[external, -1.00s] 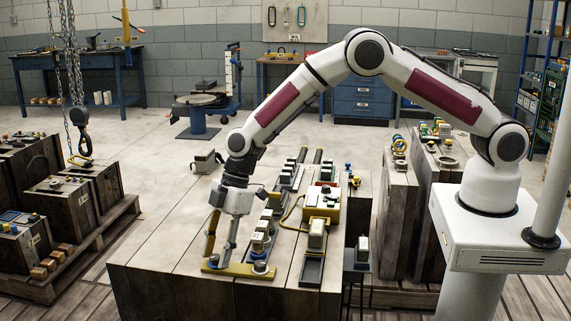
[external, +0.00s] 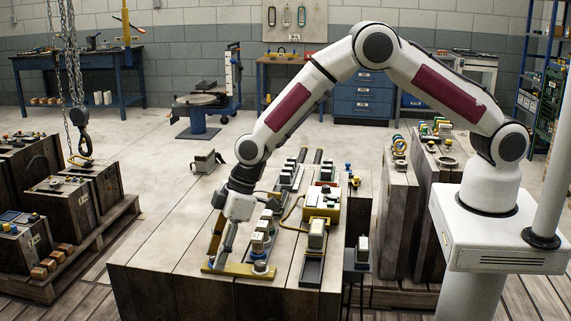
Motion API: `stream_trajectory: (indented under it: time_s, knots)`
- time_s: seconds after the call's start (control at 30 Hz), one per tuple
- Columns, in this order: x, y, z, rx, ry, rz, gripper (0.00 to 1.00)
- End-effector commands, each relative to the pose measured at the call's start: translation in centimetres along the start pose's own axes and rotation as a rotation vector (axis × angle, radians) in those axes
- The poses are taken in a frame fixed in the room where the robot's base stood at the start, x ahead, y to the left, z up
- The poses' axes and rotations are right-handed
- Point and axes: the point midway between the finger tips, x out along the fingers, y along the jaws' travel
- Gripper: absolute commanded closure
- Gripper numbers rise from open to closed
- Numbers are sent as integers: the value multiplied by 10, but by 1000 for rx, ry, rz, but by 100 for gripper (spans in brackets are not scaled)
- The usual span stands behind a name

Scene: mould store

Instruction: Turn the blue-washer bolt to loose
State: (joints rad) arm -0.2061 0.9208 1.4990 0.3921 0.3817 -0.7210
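A yellow plate (external: 238,270) lies on the near part of the wooden crate top. A grey bolt head (external: 260,267) stands at its right end.
Stacked parts (external: 262,236) stand just behind the plate's right end. The crate top left of my gripper is clear.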

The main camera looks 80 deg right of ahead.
Motion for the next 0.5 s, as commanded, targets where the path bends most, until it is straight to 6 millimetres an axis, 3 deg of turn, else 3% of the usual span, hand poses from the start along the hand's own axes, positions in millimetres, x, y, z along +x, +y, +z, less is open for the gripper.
stream_trajectory:
  time_s: [0.5]
  knots:
    - [0, -1, 0, 125, 1, 53, 64]
